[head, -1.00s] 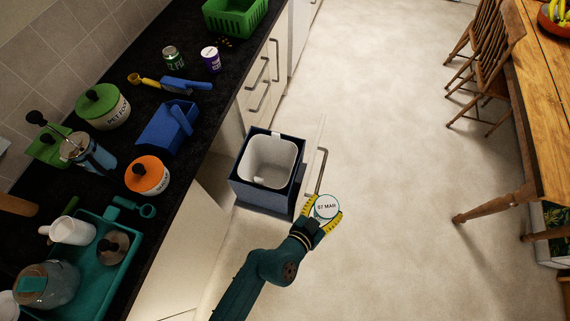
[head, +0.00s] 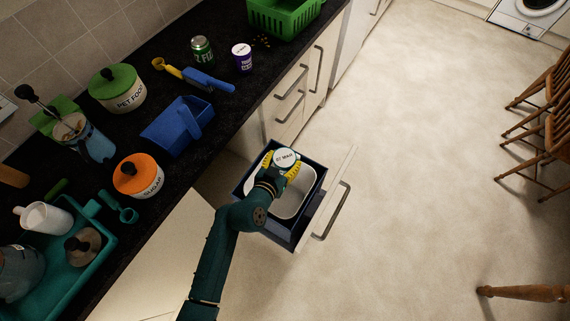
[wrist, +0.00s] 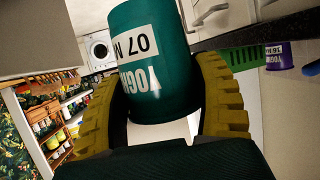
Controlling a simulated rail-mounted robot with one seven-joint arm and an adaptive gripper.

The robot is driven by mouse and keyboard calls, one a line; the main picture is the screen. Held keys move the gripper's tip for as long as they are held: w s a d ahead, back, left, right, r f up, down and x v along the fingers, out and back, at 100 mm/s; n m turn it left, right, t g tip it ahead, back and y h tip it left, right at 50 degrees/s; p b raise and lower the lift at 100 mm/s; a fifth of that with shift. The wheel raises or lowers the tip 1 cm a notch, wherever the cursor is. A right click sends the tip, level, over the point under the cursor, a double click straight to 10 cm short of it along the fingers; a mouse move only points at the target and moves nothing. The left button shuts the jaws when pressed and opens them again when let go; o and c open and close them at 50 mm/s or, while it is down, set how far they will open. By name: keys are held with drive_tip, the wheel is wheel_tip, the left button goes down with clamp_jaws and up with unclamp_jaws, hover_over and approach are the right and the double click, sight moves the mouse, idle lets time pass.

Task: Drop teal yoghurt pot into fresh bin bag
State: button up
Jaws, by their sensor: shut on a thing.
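My gripper (head: 279,170) is shut on the teal yoghurt pot (wrist: 148,62). In the wrist view the pot sits between the yellow fingers, with a white date label and the lettering of its name in view. In the head view only its pale lid (head: 286,158) shows clearly, above the back part of the bin. The bin stands in a pulled-out drawer, with a dark blue frame (head: 321,182) and a pale lined inside (head: 297,196). My gripper and arm hide the bin's left part.
The dark worktop holds an orange-lidded sugar jar (head: 138,177), a blue caddy (head: 177,127), a purple pot (head: 242,59), a green can (head: 202,51) and a green basket (head: 284,14). The drawer front (head: 329,205) juts into clear floor. Wooden chairs (head: 544,105) stand right.

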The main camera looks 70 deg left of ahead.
drive_tip(key=shift+w+a+f, duration=0.15)
drive_tip(key=shift+f, duration=0.25)
wheel_tip(320, 180, down, 6)
drive_tip(key=b, duration=0.5)
drive_tip(key=shift+r, duration=0.1)
drive_tip(key=o, duration=1.3)
drive_tip(key=shift+d, duration=0.2)
drive_tip(key=v, duration=1.2)
drive_tip(key=shift+a, duration=0.1)
